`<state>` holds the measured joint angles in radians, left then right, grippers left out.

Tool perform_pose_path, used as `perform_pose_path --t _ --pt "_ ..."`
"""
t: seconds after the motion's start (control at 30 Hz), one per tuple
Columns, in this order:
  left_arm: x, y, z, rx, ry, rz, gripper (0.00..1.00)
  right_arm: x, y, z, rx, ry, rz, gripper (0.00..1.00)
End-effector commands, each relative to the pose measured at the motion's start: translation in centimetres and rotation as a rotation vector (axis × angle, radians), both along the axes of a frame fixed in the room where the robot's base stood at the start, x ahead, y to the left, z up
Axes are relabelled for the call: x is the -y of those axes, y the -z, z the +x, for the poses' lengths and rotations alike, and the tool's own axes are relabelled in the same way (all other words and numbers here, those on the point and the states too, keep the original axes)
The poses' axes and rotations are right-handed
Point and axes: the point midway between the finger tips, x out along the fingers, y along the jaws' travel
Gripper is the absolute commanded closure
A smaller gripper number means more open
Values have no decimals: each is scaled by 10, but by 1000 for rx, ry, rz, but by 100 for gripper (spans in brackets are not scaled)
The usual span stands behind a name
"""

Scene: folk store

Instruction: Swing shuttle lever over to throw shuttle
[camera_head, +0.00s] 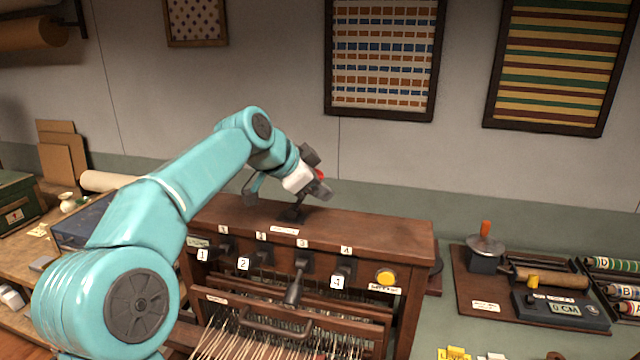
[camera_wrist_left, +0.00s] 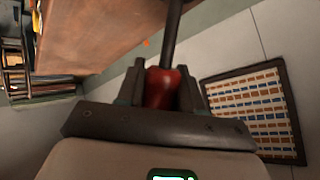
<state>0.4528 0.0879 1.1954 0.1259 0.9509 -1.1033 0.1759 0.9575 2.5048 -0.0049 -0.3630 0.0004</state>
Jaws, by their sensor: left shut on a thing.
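The shuttle lever rises from a dark base (camera_head: 292,213) on top of the wooden loom (camera_head: 380,232). Its red knob (camera_head: 320,174) shows at my left gripper (camera_head: 314,184) in the head view. In the left wrist view the red knob (camera_wrist_left: 160,88) sits between the two fingers of my left gripper (camera_wrist_left: 162,90), which is shut on it. The dark lever shaft (camera_wrist_left: 172,35) runs up from the knob there. In the head view the gripper covers part of the shaft, and the lever leans to the right. My right gripper is not in view.
The loom front has numbered levers (camera_head: 302,265), a yellow button (camera_head: 385,276) and warp threads (camera_head: 260,340). A winding device (camera_head: 485,250) stands on a board at right. Framed textiles (camera_head: 384,55) hang behind. The air above the loom's right part is free.

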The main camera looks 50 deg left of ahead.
Motion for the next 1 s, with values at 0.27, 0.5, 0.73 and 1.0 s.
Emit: perform_pose_path --t 0.27,0.5,0.73,1.0 --pt "0 -3 0 5 0 9 100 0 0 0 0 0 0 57" --pt "1 -2 1 3 0 6 43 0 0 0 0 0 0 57" --pt "2 -3 -1 1 1 5 43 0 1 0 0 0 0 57" --pt "3 -37 -41 7 -2 8 43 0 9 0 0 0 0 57"
